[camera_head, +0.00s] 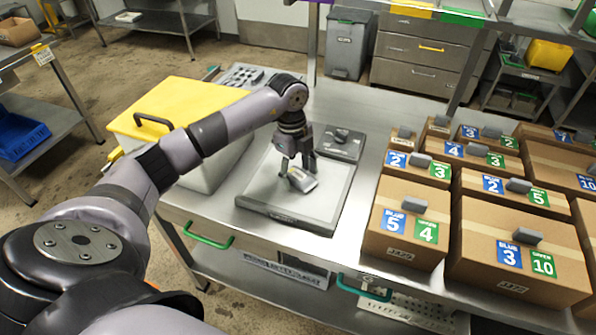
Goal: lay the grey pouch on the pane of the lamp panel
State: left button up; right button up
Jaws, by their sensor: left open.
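The lamp panel (335,207) is a flat dark-framed box with a pale pane (265,193), lying on the steel bench. The small grey pouch (304,182) is over the middle of the pane, directly below my left gripper (297,170), and appears to lie on it. The left gripper points down with its fingers apart, right at the pouch. The fingers hide part of the pouch, so I cannot tell whether they touch it. My right gripper is not in view.
A white bin with a yellow lid (185,100) stands left of the panel. A dark device (341,142) sits behind the pane. Several cardboard boxes (405,205) with blue and green labels fill the bench's right side. A narrow strip of bench is bare between panel and boxes.

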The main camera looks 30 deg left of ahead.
aim_at(294, 171)
pick_arm(q)
jog(key=shift+r, duration=0.1)
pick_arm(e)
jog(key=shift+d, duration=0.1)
pick_arm(q)
notch_tip(294, 171, up, 12)
jog(key=a+b, duration=0.1)
jog(key=b, duration=0.1)
jog(key=shift+a, duration=0.25)
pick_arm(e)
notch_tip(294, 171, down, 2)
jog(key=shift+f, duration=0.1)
pick_arm(q)
jog(key=shift+w, duration=0.1)
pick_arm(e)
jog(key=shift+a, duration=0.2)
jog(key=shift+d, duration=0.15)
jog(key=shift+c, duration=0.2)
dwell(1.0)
